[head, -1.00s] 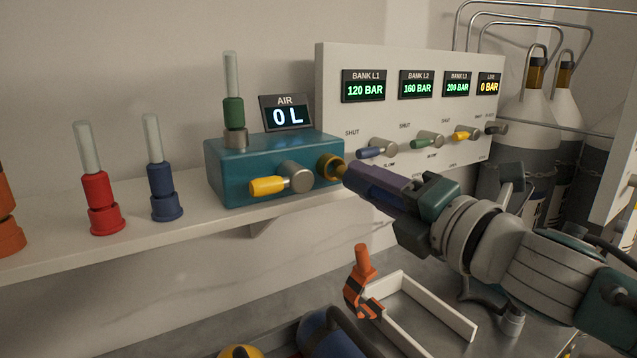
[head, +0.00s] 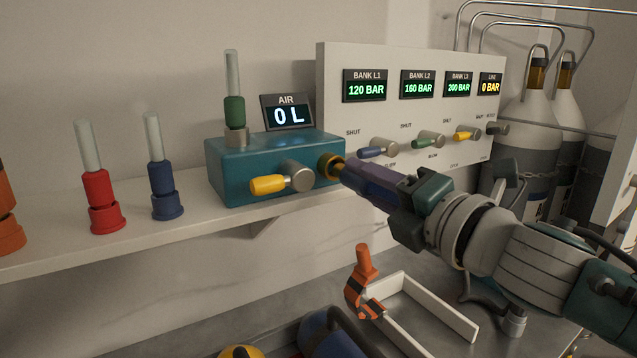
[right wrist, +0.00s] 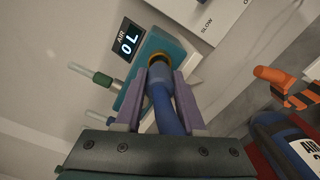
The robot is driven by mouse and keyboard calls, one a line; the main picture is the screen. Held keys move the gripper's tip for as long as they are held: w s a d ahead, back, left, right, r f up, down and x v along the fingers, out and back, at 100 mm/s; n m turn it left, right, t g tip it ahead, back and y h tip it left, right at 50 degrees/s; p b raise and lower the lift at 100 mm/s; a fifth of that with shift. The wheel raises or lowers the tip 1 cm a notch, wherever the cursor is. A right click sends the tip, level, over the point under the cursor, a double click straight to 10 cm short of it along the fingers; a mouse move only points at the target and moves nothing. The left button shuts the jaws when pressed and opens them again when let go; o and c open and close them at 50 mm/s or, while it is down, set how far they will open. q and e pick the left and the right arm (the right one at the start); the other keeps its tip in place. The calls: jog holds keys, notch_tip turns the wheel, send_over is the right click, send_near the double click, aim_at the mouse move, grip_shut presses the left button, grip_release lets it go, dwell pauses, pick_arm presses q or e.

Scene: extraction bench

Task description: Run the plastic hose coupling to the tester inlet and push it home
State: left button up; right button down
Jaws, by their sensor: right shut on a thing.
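The teal tester box (head: 225,175) stands on the white shelf, with its brass-ringed inlet (head: 330,166) on the right side. My right gripper (head: 358,178) is in front of this inlet, its purple fingers shut on the hose coupling. In the right wrist view the blue coupling (right wrist: 157,78) lies between the fingers, lined up with the brass ring (right wrist: 159,57), its front end at or in the ring. The blue hose (right wrist: 170,115) runs back from it. How deep the coupling sits cannot be told. In the head view the fingers mostly hide it. My left gripper is not in view.
A yellow-handled valve (head: 268,185) sticks out beside the inlet. The AIR display (head: 287,115) reads 0 L. A bank panel (head: 335,120) with levers stands close behind my right gripper. An orange-and-black clamp (head: 362,285) and white frame (head: 450,308) lie below.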

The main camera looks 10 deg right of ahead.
aim_at(373, 186)
jog(key=shift+b+x, duration=0.55)
jog(key=shift+x, duration=0.65)
jog(key=shift+c, duration=2.2)
grip_release()
jog(key=shift+s, duration=0.1)
jog(key=shift+s, duration=0.15)
jog(key=v, duration=0.8)
jog(key=shift+s+d+f, duration=0.1)
jog(key=shift+s+d, duration=0.1)
jog(key=shift+s, duration=0.1)
jog(key=shift+s+d, duration=0.1)
jog(key=shift+s, duration=0.3)
